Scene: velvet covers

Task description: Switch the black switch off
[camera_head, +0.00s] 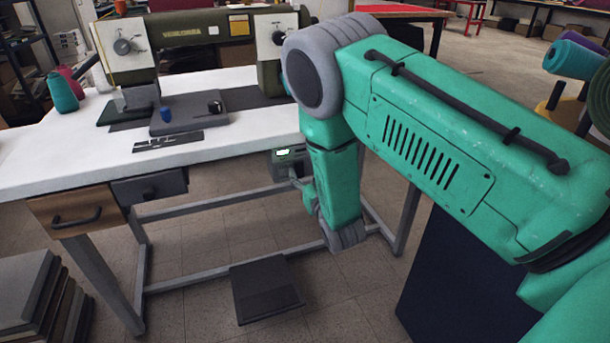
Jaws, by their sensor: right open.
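My green right arm comes in from the right and bends down in front of the table's right end. My right gripper (299,184) is small and partly hidden behind the forearm. It is open, just below and right of the box; I cannot tell whether it touches it. My left gripper is not in view.
The white table (245,127) carries an olive sewing machine (190,30), thread cones (62,90) and small items. Drawers (75,212) hang at its left. A black pedal (265,290) lies below, among grey frame bars. A dark block (455,280) stands at lower right.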

